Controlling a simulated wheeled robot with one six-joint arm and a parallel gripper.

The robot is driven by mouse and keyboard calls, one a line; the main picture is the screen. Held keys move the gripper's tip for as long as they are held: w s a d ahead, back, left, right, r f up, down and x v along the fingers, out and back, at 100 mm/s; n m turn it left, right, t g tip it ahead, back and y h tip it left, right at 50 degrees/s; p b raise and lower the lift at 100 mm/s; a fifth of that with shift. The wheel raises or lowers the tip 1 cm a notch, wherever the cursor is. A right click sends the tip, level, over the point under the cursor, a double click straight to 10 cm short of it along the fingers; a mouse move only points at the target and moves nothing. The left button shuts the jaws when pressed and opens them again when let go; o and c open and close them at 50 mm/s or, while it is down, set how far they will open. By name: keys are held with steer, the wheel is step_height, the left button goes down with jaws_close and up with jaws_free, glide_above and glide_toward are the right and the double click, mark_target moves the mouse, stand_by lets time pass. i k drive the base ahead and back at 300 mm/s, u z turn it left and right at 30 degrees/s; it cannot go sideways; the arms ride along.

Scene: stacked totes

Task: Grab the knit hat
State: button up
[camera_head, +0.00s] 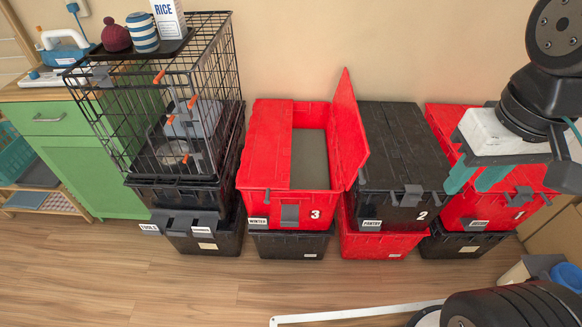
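I cannot pick out a knit hat for certain. A small maroon rounded thing with a knob on top (116,36) sits on the wire cage at the upper left; it is too small to tell if it is knitted. The red tote 3 (268,150), labelled WINTER, has its right lid flap raised and its left flap down. Through the gap I see only a plain dark grey area. My gripper (475,186), with teal fingers set apart, hangs in front of the right-hand totes, far right of tote 3. It looks open, and nothing shows between the fingers.
A striped jar (143,33) and a RICE box (169,18) stand on the wire cage (165,110), itself on black totes. Black tote 2 (403,145) and red tote 1 (470,207) are closed, each on another tote. A green cabinet (90,160) stands left.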

mark_target(115, 38)
steer(key=u, duration=2.5)
steer(key=i, duration=4.25)
steer(key=z, duration=2.95)
